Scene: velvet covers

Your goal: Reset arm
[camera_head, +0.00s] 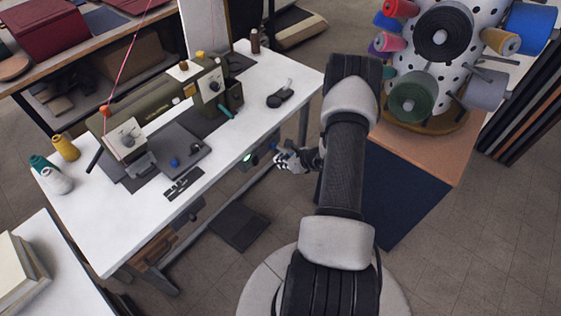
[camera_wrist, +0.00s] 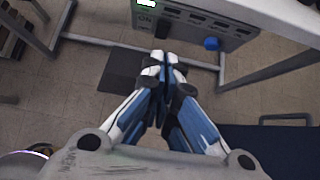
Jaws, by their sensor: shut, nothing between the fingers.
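My gripper (camera_head: 281,160) hangs beside the front edge of the white sewing table, in front of my arm. In the wrist view my gripper (camera_wrist: 164,60) points away with its fingertips together and nothing between them. Below and beyond it are the floor and a dark floor pedal (camera_wrist: 121,70). A grey control box (camera_wrist: 200,25) with a lit green display and a blue knob is just beyond the fingertips, under the table edge. I cannot tell whether the fingertips touch it.
The white table (camera_head: 225,165) carries an olive sewing machine (camera_head: 150,110), thread spools and a black tool (camera_head: 280,97). A dark blue cabinet (camera_head: 375,195) with a wooden top stands right of my arm, bearing a spool rack (camera_head: 470,75). Open floor (camera_head: 215,285) lies front left.

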